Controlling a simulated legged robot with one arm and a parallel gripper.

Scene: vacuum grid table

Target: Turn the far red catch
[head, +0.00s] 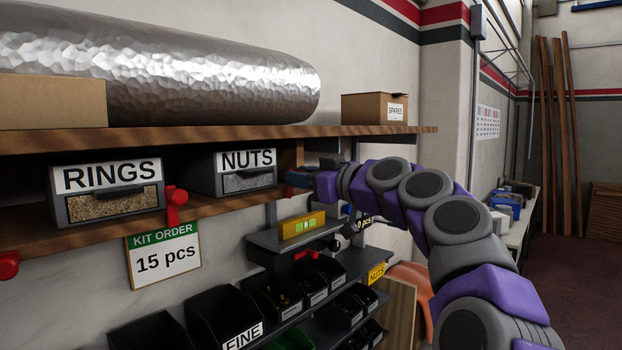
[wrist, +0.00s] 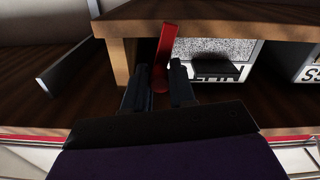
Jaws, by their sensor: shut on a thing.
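The far red catch (wrist: 166,42) shows in the wrist view, between my gripper's fingers at its knob end, with its bar extending toward the top of the picture. The bar lies along the edge of the NUTS drawer (wrist: 215,60), which appears upside down there. My gripper (wrist: 157,82) is shut on the catch. In the head view my gripper (head: 297,180) is at the right end of the NUTS drawer (head: 246,172), and the catch is mostly hidden there. The near red catch (head: 174,205) hangs between the RINGS drawer (head: 108,192) and the NUTS drawer.
A wooden shelf (head: 225,132) runs above the drawers, carrying a metal roll (head: 200,75) and a SPARES box (head: 375,108). A KIT ORDER sign (head: 164,255) hangs below. Black bins (head: 222,312) and a yellow block (head: 302,225) sit lower. A wooden divider (wrist: 118,55) stands close to my fingers.

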